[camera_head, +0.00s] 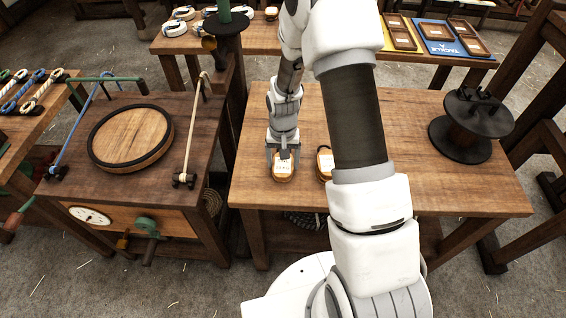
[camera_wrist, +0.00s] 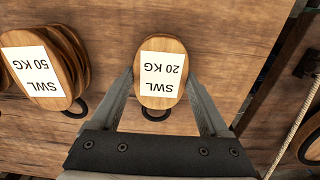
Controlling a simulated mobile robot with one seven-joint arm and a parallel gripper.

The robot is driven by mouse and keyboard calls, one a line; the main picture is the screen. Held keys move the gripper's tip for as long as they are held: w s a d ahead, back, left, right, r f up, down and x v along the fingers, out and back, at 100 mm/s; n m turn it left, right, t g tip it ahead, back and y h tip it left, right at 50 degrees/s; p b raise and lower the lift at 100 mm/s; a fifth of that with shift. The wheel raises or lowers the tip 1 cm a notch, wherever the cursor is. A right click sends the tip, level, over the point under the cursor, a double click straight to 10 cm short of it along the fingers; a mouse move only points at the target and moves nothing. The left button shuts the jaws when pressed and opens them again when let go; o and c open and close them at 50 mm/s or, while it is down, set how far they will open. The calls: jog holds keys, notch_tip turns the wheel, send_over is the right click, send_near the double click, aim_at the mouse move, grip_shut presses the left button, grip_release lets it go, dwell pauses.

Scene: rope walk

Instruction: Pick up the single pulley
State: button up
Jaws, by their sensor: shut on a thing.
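The single pulley (camera_head: 283,171) is a small oval wooden block with a white label. In the wrist view the pulley (camera_wrist: 160,98) reads "SWL 20 KG" and has a dark ring at its near end. My gripper (camera_head: 283,154) points down over the table with its fingers on both sides of the pulley; in the wrist view the gripper (camera_wrist: 161,76) is shut on it. I cannot tell whether it is clear of the tabletop. A thicker pulley with several wooden layers (camera_wrist: 38,72), labelled "SWL 50 KG", lies to the left in the wrist view; in the head view this pulley (camera_head: 324,160) is partly hidden by my arm.
The wooden table (camera_head: 255,125) has free room around the pulleys. A dark spool (camera_head: 468,125) stands at its right. A bench with a round wooden disc (camera_head: 131,138) and a dial (camera_head: 90,216) is at left. A back table holds trays (camera_head: 438,38) and white rope coils.

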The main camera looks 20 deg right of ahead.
aim_at(283, 163)
jog(key=shift+r, duration=0.65)
notch_tip(283, 163, up, 3)
jog(key=shift+f, duration=0.1)
jog(key=s+d+r, duration=0.4)
jog(key=s+r, duration=0.2)
jog(key=s, duration=0.5)
jog(key=shift+r+p, duration=0.4)
jog(key=shift+p, duration=0.05)
